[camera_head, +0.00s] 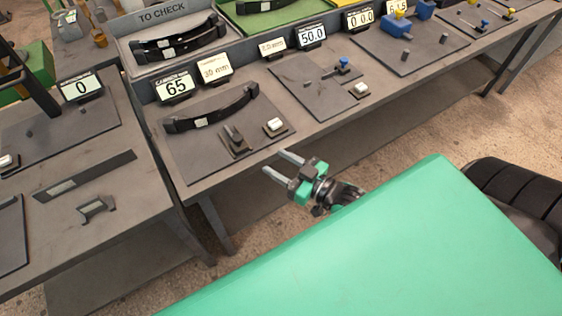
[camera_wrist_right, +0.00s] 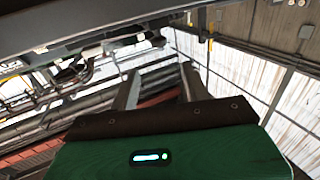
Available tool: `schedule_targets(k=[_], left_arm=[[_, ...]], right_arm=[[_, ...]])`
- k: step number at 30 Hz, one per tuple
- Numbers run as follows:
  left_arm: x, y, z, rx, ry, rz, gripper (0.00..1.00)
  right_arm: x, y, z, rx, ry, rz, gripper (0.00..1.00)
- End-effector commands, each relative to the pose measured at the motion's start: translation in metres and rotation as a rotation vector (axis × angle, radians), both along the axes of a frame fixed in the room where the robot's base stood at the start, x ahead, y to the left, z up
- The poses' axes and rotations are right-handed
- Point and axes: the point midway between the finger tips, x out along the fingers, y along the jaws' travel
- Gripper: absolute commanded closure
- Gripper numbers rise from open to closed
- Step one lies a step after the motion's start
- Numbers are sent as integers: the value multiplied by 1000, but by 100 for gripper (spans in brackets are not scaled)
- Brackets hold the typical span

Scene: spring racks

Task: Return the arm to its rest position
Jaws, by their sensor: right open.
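My right gripper (camera_head: 278,164) is open and empty in the head view, just in front of the bench's front edge. Its two grey fingers point left, apart from each other. In the right wrist view its fingers (camera_wrist_right: 158,90) stand apart with nothing between them. My left gripper is not in view. A dark curved leaf spring (camera_head: 211,111) lies on a dark plate on the bench (camera_head: 200,187), beyond my right gripper.
Displays reading 65 (camera_head: 175,87) and 50.0 (camera_head: 312,36) stand along the bench. A second bench (camera_head: 110,240) stands at left. Bare floor (camera_head: 420,135) lies between the bench and me.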

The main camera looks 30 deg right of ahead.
Motion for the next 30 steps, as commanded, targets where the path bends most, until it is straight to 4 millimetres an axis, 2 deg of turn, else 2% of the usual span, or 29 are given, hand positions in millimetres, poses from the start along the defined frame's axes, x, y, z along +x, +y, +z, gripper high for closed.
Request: schedule_targets(k=[14,17,20,23,26,27,29,30], left_arm=[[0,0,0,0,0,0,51],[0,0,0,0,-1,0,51],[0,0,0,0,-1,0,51],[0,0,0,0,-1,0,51],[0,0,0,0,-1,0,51],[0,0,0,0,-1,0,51],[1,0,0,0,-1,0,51],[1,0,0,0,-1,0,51]], right_arm=[[0,0,0,0,0,0,53],[1,-2,-8,-5,12,-7,53],[5,-11,-38,-28,60,-34,53],[9,-26,-96,-74,153,-80,53],[4,-45,-166,-126,272,-131,53],[-1,-51,-195,-147,324,-149,53],[-10,-60,-236,-176,399,-174,53],[-18,-65,-263,-196,450,-188,53]])
